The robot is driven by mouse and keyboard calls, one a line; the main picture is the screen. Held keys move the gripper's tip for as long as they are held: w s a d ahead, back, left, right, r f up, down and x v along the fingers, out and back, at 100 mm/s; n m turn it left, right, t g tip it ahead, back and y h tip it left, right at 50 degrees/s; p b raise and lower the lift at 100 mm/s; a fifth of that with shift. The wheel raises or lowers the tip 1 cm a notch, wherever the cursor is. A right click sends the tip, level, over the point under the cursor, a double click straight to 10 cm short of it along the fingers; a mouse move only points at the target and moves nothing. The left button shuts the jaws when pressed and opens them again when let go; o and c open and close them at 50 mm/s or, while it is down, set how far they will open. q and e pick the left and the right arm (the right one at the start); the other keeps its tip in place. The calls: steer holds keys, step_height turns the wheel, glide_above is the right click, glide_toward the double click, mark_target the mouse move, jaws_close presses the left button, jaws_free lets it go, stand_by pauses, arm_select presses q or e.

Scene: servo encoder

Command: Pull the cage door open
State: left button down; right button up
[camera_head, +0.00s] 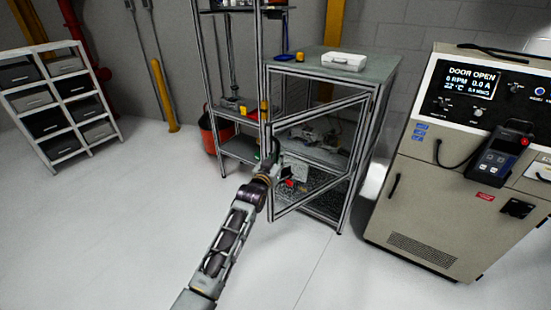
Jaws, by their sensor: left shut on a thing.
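The cage (385,72) is an aluminium-profile frame with a grey top, standing at the centre. Its door (320,110) is a metal frame that stands at an angle to the cage front, swung out toward me, with its free edge at the left. My left gripper (272,156) is at this free edge, about mid-height, and shut on the door there. The fingertips are small and partly hidden, so the exact grip point is unclear. My right gripper is out of view.
A beige control cabinet (420,200) stands at the right, its screen (472,80) reading "DOOR OPEN". A tall rack (225,75) and a red bucket (210,135) are behind left. A bin shelf (60,100) stands far left. The floor (120,230) in front is clear.

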arm_select(q)
steer(key=c, duration=1.8)
jaws_free()
steer(key=shift+c, duration=0.2)
steer(key=o, duration=0.4)
steer(key=shift+d, duration=0.1)
steer(key=shift+s, duration=0.1)
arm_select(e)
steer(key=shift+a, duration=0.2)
arm_select(q)
steer(key=shift+s, duration=0.1)
steer(key=shift+v, duration=5.85)
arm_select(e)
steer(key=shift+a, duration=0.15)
